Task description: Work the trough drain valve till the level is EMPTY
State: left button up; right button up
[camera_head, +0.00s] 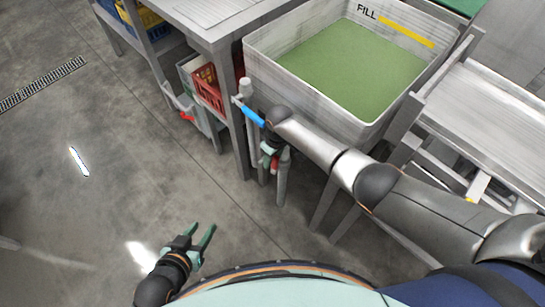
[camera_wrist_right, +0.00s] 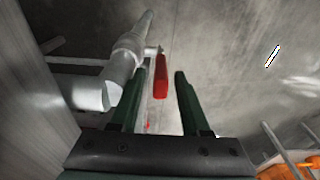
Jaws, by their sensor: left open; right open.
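The trough (camera_head: 262,62) holds green water, with the word FILL and a yellow strip on its inner far wall. A red valve handle (camera_wrist_right: 160,78) on a pale pipe (camera_wrist_right: 118,80) shows in the right wrist view, between and just past the fingertips of my open right gripper (camera_wrist_right: 164,67); I cannot tell whether they touch it. In the head view the red handle (camera_head: 274,163) is partly hidden by my right gripper (camera_head: 270,152) below the trough's near corner. My left gripper (camera_head: 204,230) is open and empty, low over the floor.
A blue lever (camera_head: 248,112) sits on an upright pipe at the trough's left corner, close to my right wrist. A red crate (camera_head: 208,88) stands under the metal table (camera_head: 212,22) at left. A slatted rack (camera_head: 490,105) stands at right.

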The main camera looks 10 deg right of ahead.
jog(key=shift+s+d+r+p, duration=0.1)
jog(key=shift+r+p, duration=1.15)
jog(key=shift+s+d+r+p, duration=0.1)
jog(key=shift+s+r+p, duration=0.05)
jog(key=shift+r+p, duration=1.1)
jog(key=shift+s+d+r+p, duration=0.1)
jog(key=shift+r+p, duration=1.1)
jog(key=shift+p, duration=0.1)
jog(key=shift+f, duration=0.1)
